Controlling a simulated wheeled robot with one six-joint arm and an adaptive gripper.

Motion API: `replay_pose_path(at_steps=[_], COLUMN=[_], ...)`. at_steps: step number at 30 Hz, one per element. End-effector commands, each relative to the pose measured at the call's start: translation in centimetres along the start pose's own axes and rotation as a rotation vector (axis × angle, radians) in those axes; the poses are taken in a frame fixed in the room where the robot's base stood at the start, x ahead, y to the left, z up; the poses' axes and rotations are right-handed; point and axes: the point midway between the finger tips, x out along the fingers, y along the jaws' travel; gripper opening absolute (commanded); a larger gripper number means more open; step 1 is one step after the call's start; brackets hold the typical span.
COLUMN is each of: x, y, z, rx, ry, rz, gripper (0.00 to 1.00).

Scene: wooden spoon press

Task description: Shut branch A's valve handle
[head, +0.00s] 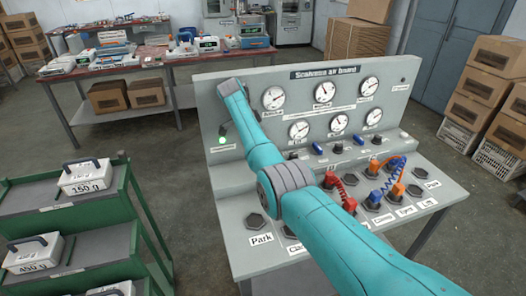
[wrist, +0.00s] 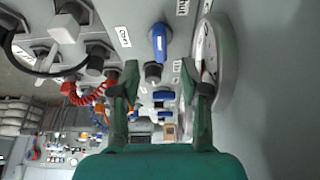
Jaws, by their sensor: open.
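The air board (head: 205,110) stands in the middle of the head view, with gauges on its upright panel and a row of small blue valve handles (head: 358,139) below them. In the wrist view, one blue valve handle (wrist: 160,42) lies beyond the fingertips, and another blue handle (wrist: 163,95) shows between the fingers. A dark knob (wrist: 153,72) sits between these handles. I cannot read which handle belongs to branch A. My gripper (wrist: 157,78) is open, with nothing held, close to the panel. In the head view my arm hides it and the board's left part.
A round gauge (wrist: 205,55) is very close to the right finger. A red coiled hose (head: 346,190) and a blue coiled hose (head: 392,178) lie on the board's sloping front. A green cart (head: 130,200) with labelled weights stands left. Boxes (head: 480,110) stand right.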

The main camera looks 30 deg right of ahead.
Motion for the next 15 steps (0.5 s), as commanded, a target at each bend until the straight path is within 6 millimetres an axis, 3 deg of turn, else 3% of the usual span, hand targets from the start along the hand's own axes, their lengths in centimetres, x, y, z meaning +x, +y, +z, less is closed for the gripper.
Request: replay_pose_path(at_steps=[6, 15], x=[-3.0, -3.9], y=[0.0, 0.0], z=[0.1, 0.0], rx=[0.0, 0.0], ry=[0.0, 0.0], rz=[-0.002, 0.0], gripper=[0.46, 0.46])
